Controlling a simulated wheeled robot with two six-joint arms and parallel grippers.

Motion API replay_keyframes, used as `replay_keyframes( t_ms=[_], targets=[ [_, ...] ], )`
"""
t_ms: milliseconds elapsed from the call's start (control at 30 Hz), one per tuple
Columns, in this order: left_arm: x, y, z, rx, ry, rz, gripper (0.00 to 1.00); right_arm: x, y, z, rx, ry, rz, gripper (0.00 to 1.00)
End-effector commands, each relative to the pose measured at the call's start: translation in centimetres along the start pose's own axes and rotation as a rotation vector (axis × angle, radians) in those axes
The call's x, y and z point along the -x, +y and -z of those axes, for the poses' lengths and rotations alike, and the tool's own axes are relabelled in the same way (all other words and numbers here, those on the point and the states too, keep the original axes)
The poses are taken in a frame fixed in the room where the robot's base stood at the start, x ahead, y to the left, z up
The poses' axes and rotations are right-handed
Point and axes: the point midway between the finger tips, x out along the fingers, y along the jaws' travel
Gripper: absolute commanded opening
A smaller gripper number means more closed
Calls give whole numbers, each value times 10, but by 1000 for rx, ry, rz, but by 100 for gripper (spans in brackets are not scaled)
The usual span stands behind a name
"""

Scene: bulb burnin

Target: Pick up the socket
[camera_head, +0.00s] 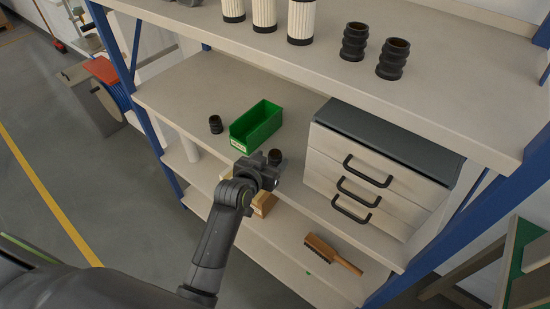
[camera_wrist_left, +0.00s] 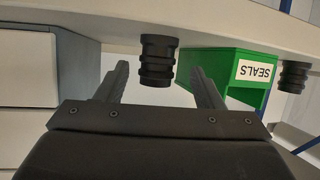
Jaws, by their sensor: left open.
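A small black ribbed socket (camera_head: 275,157) stands on the middle shelf, partly hidden by my left gripper (camera_head: 266,166). In the left wrist view, which looks upside down, the socket (camera_wrist_left: 158,62) lies between the two fingers of the left gripper (camera_wrist_left: 165,80), with a gap on each side. The left gripper is open and empty. A second black socket (camera_head: 215,124) stands left of the green bin, and it also shows at the right of the left wrist view (camera_wrist_left: 294,76). My right gripper is not in view.
The green bin (camera_head: 262,124) labelled SEALS stands behind the near socket. A drawer cabinet (camera_head: 350,190) stands to the right. Above, the top shelf (camera_head: 330,72) holds white cylinders and black ribbed parts. A brush (camera_head: 333,254) lies on a lower shelf.

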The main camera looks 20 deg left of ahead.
Motion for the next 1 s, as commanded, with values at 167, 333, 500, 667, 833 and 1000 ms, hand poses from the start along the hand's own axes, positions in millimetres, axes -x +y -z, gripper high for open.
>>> replay_keyframes(
  t_ms=[167, 333, 500, 667, 833, 1000],
  targets=[
    [-18, 3, 3, -1, -2, -1, 61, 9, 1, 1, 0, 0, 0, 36],
    [-37, 4, 1, 0, -2, -1, 61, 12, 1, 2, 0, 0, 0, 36],
    [-47, 4, 0, 0, -1, 0, 61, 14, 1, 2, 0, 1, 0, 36],
    [-48, 3, 0, 0, -1, 0, 61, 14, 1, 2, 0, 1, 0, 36],
    [-48, 3, 0, 0, -1, 0, 55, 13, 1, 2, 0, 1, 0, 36],
    [-48, 3, 0, 0, -1, 0, 33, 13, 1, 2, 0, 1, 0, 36]
  ],
)
